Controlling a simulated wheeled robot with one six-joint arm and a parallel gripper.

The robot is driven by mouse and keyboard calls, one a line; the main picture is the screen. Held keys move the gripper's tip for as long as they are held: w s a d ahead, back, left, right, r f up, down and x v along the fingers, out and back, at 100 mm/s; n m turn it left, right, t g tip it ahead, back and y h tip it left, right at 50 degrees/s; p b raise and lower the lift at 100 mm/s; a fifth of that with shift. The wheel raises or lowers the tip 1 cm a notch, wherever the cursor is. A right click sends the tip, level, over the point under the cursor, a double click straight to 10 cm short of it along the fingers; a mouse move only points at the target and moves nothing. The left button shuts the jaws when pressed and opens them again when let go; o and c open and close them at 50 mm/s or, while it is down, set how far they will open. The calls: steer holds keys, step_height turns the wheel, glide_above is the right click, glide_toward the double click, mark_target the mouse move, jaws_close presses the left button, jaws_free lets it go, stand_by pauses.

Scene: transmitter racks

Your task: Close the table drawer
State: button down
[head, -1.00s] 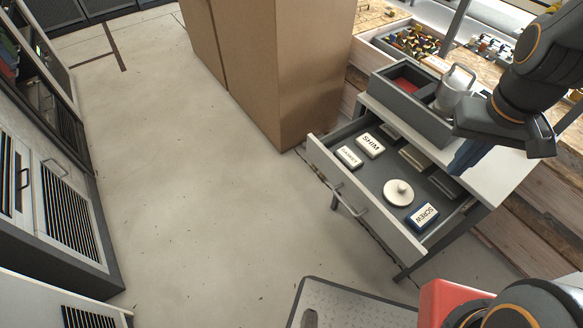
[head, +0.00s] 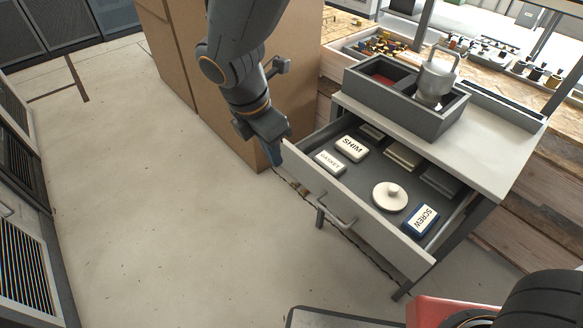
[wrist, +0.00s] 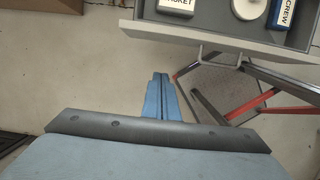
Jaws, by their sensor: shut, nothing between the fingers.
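The table drawer (head: 370,228) is pulled out from under the white-topped table (head: 480,150). Its front panel carries a bar handle (head: 337,212). In the drawer lie a box marked SHIM (head: 352,148), a GASKET box (head: 330,162), a SCREW box (head: 421,219) and a round white lidded piece (head: 390,196). My gripper (head: 275,163) points down just outside the left end of the drawer front. In the wrist view my gripper (wrist: 161,80) has its blue fingers together and empty, in front of the drawer front (wrist: 225,42) and left of its handle (wrist: 205,60).
A grey divided tray (head: 400,105) with a metal canister (head: 437,80) stands on the table top. Tall brown cartons (head: 225,120) stand behind my arm. The floor (head: 150,200) in front of the drawer and to the left is clear.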

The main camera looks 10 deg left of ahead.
steer(key=shift+w+d+f, duration=0.65)
steer(key=shift+w+f, duration=0.2)
steer(key=shift+f, duration=0.75)
steer(key=shift+w+d+f, duration=0.65)
steer(key=shift+w+f, duration=0.2)
steer(key=shift+f, duration=0.7)
steer(key=shift+w+d+f, duration=0.65)
steer(key=shift+w+f, duration=0.2)
steer(key=shift+f, duration=0.75)
